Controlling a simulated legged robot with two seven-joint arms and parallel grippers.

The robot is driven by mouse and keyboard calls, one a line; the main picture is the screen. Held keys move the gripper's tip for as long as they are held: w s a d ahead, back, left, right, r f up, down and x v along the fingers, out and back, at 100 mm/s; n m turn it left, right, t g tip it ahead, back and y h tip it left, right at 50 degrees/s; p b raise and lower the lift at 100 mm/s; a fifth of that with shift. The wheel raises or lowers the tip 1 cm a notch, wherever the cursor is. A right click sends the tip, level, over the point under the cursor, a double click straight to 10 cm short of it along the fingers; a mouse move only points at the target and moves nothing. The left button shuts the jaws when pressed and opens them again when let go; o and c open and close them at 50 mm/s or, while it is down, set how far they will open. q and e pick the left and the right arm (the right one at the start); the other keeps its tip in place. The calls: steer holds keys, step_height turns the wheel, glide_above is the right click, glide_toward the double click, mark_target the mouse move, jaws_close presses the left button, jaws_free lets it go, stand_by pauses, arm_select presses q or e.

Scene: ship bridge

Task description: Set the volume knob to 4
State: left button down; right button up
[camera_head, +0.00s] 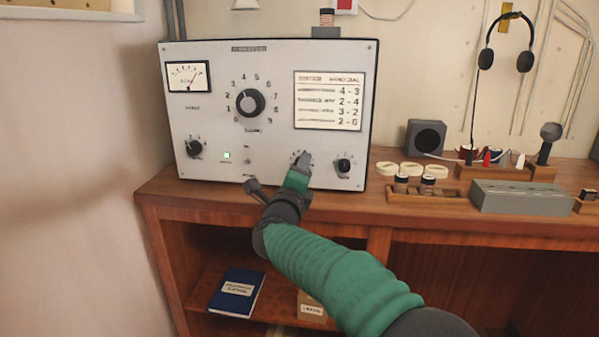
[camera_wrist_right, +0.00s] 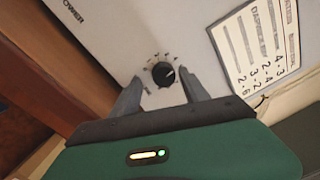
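A white radio panel (camera_head: 285,60) stands at the back of the wooden desk. It carries a large numbered dial knob (camera_head: 250,102), a small knob (camera_head: 194,148) at lower left and another (camera_head: 343,165) at lower right. My right gripper (camera_head: 303,160) is at the panel's lower middle-right and mostly hides a small knob there. In the right wrist view a small black knob (camera_wrist_right: 164,74) with scale marks around it sits between the open grey fingers of the gripper (camera_wrist_right: 161,82). Contact is not clear. My left gripper is not in view.
A printed chart (camera_head: 329,100) is on the panel's right side, and a meter (camera_head: 191,76) is at upper left. A grey speaker (camera_head: 426,138), white rings and a grey box (camera_head: 520,197) stand on the desk to the right. A blue book (camera_head: 236,291) lies on the shelf below.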

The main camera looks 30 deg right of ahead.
steer(key=shift+r, duration=0.15)
steer(key=shift+s+a, duration=0.1)
steer(key=shift+s, duration=0.05)
steer(key=p+v, duration=0.2)
steer(key=v, duration=1.4)
steer(key=shift+s+a, duration=0.2)
steer(key=w+d+n+p, duration=0.3)
steer(key=w+n+p, duration=0.1)
steer(key=n+p, duration=0.3)
steer(key=w+d+r+n+y+p, duration=0.1)
steer(key=w+d+n+p, duration=0.3)
steer(key=n+p, duration=0.3)
steer(key=w+d+n+y+p, duration=0.1)
steer(key=w+d+n+p, duration=0.2)
steer(key=p, duration=1)
steer(key=shift+w+d+r+n+t, duration=0.15)
steer(key=shift+w+n, duration=0.5)
steer(key=shift+n, duration=0.45)
steer(key=shift+w+r+n+t, duration=0.15)
steer(key=shift+w+n, duration=0.55)
steer(key=shift+n, duration=0.4)
